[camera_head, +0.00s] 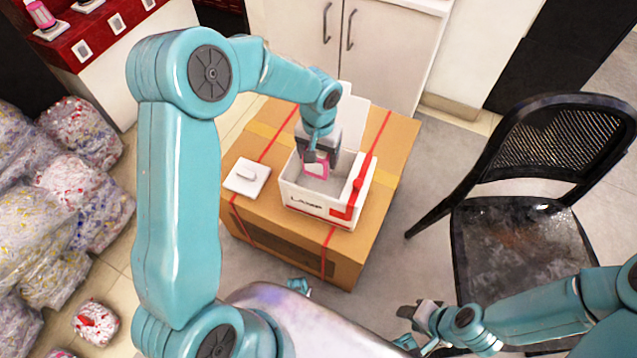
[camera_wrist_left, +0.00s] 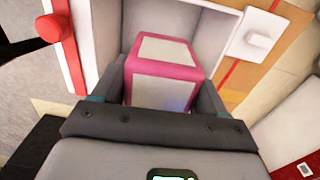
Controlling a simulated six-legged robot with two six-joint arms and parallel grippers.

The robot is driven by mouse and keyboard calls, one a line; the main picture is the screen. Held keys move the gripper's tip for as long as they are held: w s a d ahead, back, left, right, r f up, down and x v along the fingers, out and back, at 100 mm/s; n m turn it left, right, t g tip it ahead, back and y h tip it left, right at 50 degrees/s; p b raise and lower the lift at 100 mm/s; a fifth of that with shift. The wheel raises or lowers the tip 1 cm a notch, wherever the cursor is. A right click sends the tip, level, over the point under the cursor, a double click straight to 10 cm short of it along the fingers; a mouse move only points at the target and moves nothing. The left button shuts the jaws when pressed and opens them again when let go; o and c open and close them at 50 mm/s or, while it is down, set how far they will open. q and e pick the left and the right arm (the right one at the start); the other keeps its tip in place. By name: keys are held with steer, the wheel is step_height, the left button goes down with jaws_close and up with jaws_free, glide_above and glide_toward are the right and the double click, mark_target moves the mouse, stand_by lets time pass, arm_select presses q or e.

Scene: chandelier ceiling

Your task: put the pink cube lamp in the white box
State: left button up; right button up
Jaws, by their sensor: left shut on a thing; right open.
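The pink cube lamp (camera_head: 317,167) has pink edges and pale panels. My left gripper (camera_head: 318,158) is shut on it and holds it in the mouth of the white box (camera_head: 314,203). In the left wrist view the lamp (camera_wrist_left: 162,72) sits between the two fingers, with the box's pale inner walls (camera_wrist_left: 200,25) around it. I cannot tell whether the lamp touches the box floor. The white box is open, with its lid raised at the back and a red band at its front right. My right gripper (camera_head: 418,312) is open and empty, low at the right, away from the box.
The box stands on a cardboard carton (camera_head: 290,238) with red tape. A white square piece (camera_head: 247,177) lies left of the box. A black chair (camera_head: 520,235) stands at the right. Stuffed bags (camera_head: 60,215) fill the left, and a white cabinet (camera_head: 385,50) stands behind.

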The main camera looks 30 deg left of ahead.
arm_select(q)
step_height(320, 180, down, 12)
steer(key=shift+f+b, duration=0.1)
steer(key=shift+b, duration=1.15)
steer(key=shift+d, duration=0.1)
steer(key=shift+f, duration=0.1)
steer(key=o, duration=1.2)
